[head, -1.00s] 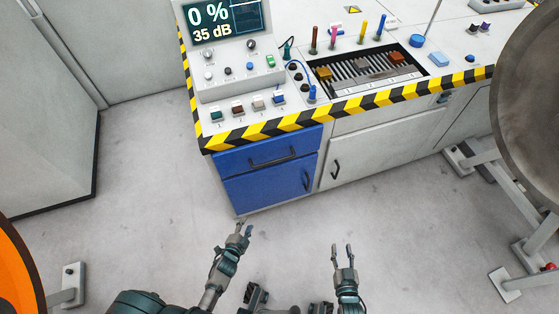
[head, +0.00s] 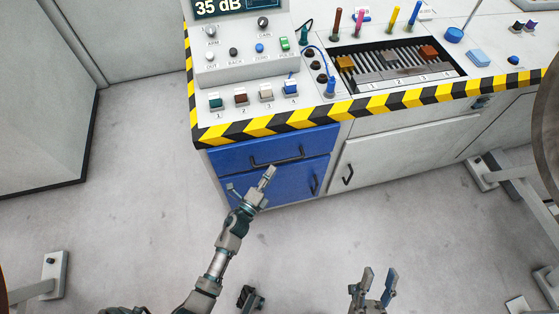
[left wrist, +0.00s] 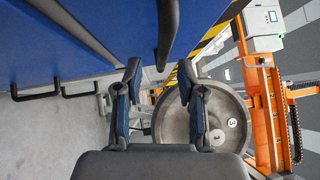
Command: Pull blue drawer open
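The blue drawer (head: 235,157) is the upper blue front of the cabinet, below the striped edge. It looks flush with the cabinet, and a dark bar handle (head: 277,160) runs across it. My left gripper (head: 250,179) is open just in front of and below this handle. In the left wrist view the drawer front (left wrist: 115,25) fills the upper part. The dark handle (left wrist: 167,30) lies ahead of the gap between my left fingers (left wrist: 158,72), and nothing shows gripped. My right gripper (head: 379,272) is open and empty over the floor at the lower right.
A blue door (head: 285,190) with its own dark handle (head: 315,184) sits under the drawer. A grey door (head: 400,155) is to the right. Buttons and the control box (head: 240,62) stand on the top above. Metal stand legs (head: 505,180) are at right. The floor in front is clear.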

